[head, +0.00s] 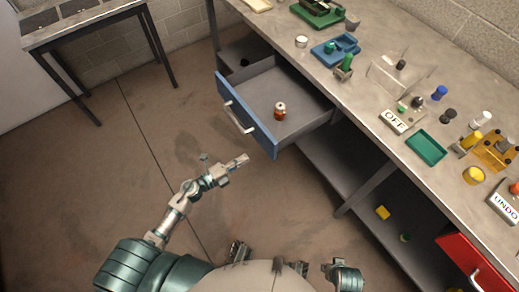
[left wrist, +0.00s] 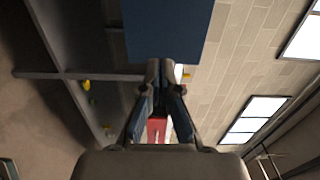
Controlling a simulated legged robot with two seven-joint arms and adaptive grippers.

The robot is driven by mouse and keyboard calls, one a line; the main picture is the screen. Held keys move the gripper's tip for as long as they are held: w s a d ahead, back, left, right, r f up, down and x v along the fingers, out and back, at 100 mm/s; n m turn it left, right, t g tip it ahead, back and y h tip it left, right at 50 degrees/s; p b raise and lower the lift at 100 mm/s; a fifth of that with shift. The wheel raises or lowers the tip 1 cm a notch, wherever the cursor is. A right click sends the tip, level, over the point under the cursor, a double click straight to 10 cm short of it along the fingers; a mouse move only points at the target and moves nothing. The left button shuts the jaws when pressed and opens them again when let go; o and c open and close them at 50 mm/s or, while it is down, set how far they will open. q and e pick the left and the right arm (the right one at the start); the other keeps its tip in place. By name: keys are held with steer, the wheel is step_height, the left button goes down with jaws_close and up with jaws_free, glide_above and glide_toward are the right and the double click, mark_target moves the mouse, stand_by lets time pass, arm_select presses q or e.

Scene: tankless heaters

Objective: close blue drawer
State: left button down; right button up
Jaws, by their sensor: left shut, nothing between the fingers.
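The blue drawer (head: 243,112) is pulled out from under the workbench, with its blue front facing left and a pale bar handle (head: 238,119) on it. A small orange-brown jar (head: 280,111) stands inside the drawer. My left gripper (head: 243,158) is shut and empty. In the head view it is just below the drawer front's near end, apart from the handle in the picture. In the left wrist view the blue panel (left wrist: 167,30) lies just beyond the shut fingertips (left wrist: 160,66); whether they touch it I cannot tell.
The workbench top (head: 365,122) carries a blue tray (head: 335,50), a green tray (head: 426,147) and several small parts. A red drawer (head: 473,262) is at the lower right. A side table (head: 80,22) stands at upper left. The floor left of the drawer is clear.

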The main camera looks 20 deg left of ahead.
mark_target(266, 146)
arm_select(q)
steer(key=x, duration=0.8)
steer(key=shift+s+d, duration=0.15)
steer(key=shift+d, duration=0.15)
steer(key=shift+a, duration=0.1)
arm_select(e)
steer(key=shift+w+d+f, duration=0.1)
steer(key=shift+d+f, duration=0.1)
steer(key=shift+d, duration=0.05)
arm_select(q)
steer(key=shift+a, duration=0.15)
arm_select(e)
steer(key=shift+a, duration=0.15)
